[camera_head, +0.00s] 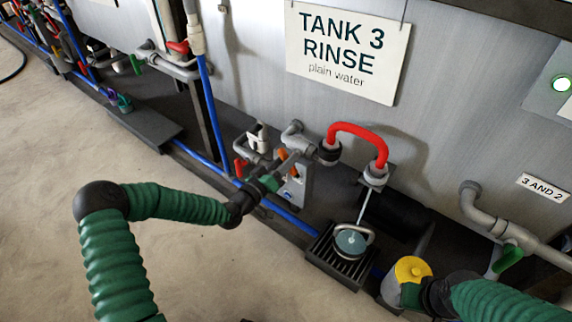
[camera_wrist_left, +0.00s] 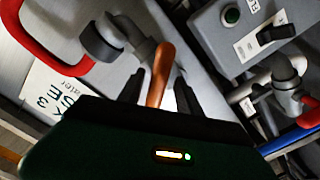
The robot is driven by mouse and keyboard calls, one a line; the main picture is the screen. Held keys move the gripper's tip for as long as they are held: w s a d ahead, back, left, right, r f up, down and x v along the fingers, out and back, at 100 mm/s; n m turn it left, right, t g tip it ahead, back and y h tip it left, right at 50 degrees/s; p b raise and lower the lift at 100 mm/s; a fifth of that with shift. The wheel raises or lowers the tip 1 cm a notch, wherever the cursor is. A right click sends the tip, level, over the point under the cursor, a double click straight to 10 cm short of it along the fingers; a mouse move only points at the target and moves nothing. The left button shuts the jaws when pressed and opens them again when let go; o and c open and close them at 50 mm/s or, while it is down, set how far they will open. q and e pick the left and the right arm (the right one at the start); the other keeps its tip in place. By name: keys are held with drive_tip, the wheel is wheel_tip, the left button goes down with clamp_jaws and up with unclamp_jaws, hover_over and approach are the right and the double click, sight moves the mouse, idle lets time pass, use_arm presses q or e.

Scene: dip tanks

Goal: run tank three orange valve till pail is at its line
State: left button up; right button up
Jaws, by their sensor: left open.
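The orange valve handle (camera_head: 282,155) is on grey pipework below the Tank 3 sign (camera_head: 346,50). In the left wrist view the orange handle (camera_wrist_left: 160,75) stands between the two dark fingers of my left gripper (camera_wrist_left: 160,92). The fingers look apart, one on each side of it. My left gripper also shows in the head view (camera_head: 275,176). A thin pale stream (camera_head: 364,207) runs from the end of the red hose (camera_head: 358,130) into the small pail (camera_head: 352,240). The pail's line is too small to read. My right gripper (camera_head: 412,290) is at the lower right; its fingers cannot be made out.
The pail stands on a dark slotted grate (camera_head: 340,268). A yellow-topped grey can (camera_head: 411,269) is at my right gripper; whether it is held is unclear. A red-handled valve (camera_head: 240,168) is left of the orange one. A green-handled valve (camera_head: 508,258) is far right. Open floor lies at left.

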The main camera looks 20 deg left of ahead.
use_arm(q)
drive_tip(key=shift+d+r, duration=0.1)
drive_tip(key=shift+d, duration=0.05)
drive_tip(key=shift+c, duration=0.4)
clamp_jaws()
drive_tip(key=shift+r+m+p, duration=0.1)
drive_tip(key=shift+m+p, duration=1.15)
drive_tip(key=shift+m, duration=0.55)
drive_tip(key=shift+d+m+p, duration=0.1)
drive_tip(key=shift+m+p, duration=0.5)
drive_tip(key=shift+m, duration=1.2)
drive_tip(key=shift+s, duration=0.1)
drive_tip(key=shift+o, duration=0.4)
unclamp_jaws()
